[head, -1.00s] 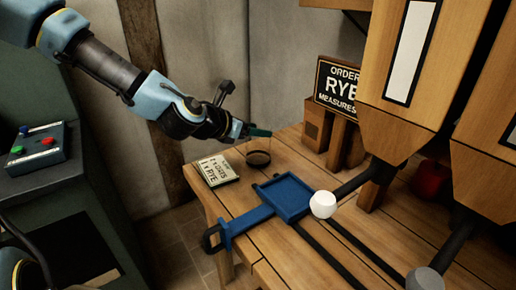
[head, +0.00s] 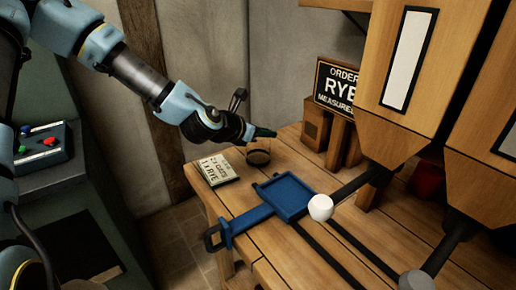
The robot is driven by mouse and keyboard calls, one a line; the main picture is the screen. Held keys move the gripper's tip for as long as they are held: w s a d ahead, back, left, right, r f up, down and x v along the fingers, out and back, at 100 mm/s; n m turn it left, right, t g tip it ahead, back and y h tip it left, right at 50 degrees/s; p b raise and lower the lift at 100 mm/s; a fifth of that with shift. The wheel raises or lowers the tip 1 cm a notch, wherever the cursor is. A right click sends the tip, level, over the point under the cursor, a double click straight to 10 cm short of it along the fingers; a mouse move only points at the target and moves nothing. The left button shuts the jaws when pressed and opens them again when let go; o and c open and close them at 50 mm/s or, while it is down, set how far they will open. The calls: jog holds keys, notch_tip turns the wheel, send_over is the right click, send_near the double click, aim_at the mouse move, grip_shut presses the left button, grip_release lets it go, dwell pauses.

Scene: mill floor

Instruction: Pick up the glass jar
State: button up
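The glass jar (head: 258,157) stands upright on the wooden table near its back left corner, with something dark in its lower part. My gripper (head: 264,133) reaches in from the left, with its fingertips at the jar's upper part. The wrist and fingers hide part of the rim. The fingers are small and dark, and I cannot tell whether they are apart or closed, or whether they touch the glass.
An order card (head: 219,167) lies left of the jar. A blue tray slide (head: 290,197) with a handle sits in front. A sign (head: 338,84) and wooden hoppers (head: 405,125) stand right. A control box with buttons (head: 42,147) is far left.

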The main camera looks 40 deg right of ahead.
grip_shut()
dwell(0.9)
